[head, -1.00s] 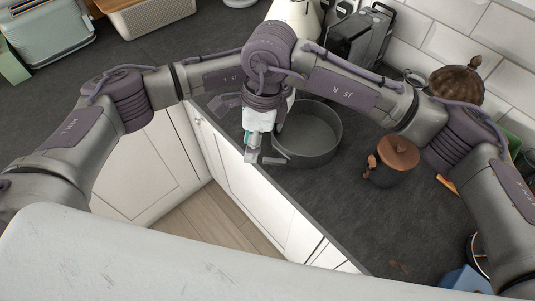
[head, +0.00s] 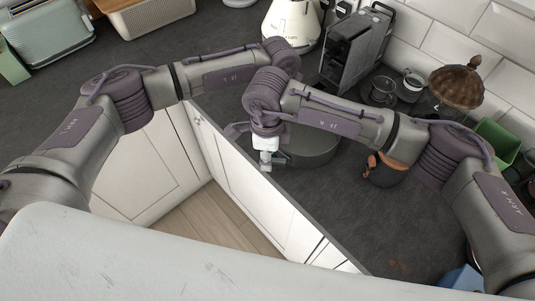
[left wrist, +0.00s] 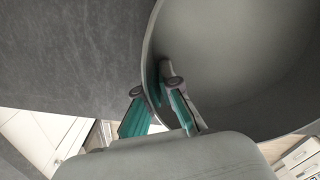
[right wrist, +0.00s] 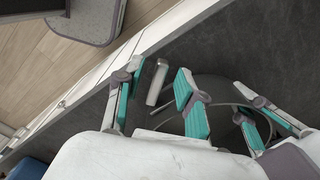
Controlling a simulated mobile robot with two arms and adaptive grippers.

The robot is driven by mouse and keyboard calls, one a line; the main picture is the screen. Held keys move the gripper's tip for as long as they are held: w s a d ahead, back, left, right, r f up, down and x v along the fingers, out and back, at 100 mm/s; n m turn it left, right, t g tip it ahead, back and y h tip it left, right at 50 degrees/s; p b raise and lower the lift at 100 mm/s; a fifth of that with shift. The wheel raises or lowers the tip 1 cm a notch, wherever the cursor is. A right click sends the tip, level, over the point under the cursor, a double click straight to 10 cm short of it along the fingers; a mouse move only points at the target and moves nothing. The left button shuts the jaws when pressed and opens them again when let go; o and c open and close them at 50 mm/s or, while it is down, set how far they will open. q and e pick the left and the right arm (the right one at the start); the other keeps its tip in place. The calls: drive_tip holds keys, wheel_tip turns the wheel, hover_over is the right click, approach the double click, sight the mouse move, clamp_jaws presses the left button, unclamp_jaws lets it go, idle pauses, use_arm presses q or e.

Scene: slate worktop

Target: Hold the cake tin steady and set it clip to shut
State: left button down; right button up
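The dark grey round cake tin (head: 312,148) stands on the worktop, partly hidden by my right arm in the head view. My left gripper (left wrist: 156,86) has one finger inside and one outside the tin wall (left wrist: 148,40), shut on it; my right arm hides it in the head view. My right gripper (head: 265,162) is at the tin's left side, by the worktop's front edge. In the right wrist view my right gripper (right wrist: 160,72) is open. A pale grey bar, apparently the clip's lever (right wrist: 158,82), shows between its fingers, not gripped. The tin (right wrist: 215,88) shows behind them.
A coffee machine (head: 352,50), a white kettle (head: 291,22) and a cup (head: 412,82) stand behind. A blue object (head: 462,280) is front right. Worktop front right is mostly clear.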

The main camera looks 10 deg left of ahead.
drive_tip(key=shift+f, duration=0.35)
clamp_jaws()
drive_tip(key=m, duration=0.1)
drive_tip(key=w+m, duration=0.1)
drive_tip(key=m, duration=0.2)
drive_tip(key=shift+w+r+m, duration=0.1)
drive_tip(key=shift+w+m, duration=0.2)
drive_tip(key=shift+w, duration=0.1)
unclamp_jaws()
drive_tip(key=shift+d, duration=0.1)
